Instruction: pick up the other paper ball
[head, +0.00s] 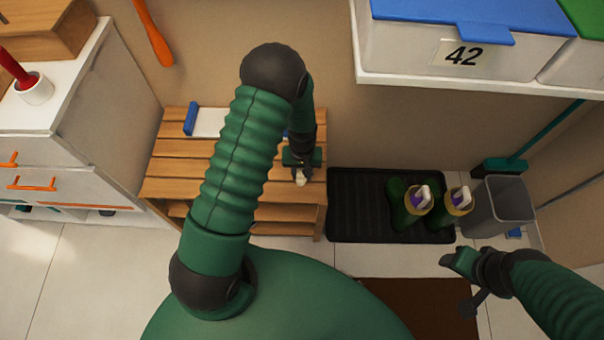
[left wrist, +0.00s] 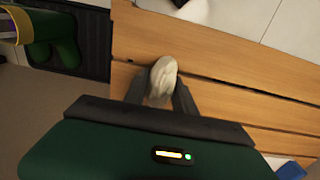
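A crumpled whitish paper ball (left wrist: 163,78) sits between the two dark fingers of my left gripper (left wrist: 161,88) in the left wrist view, just over the wooden slats. The fingers close in against both its sides. In the head view the paper ball (head: 300,179) shows small below my left gripper (head: 301,172), at the right front part of the slatted bench (head: 172,165). My right gripper (head: 468,275) hangs at the lower right, apart from the bench; its finger opening is not clear.
A black tray (head: 345,205) with green boots (head: 405,205) stands right of the bench, with a grey bin (head: 497,205) beyond. A shelf with a blue-lidded box marked 42 (head: 460,50) overhangs at upper right. A white cabinet (head: 80,110) stands left.

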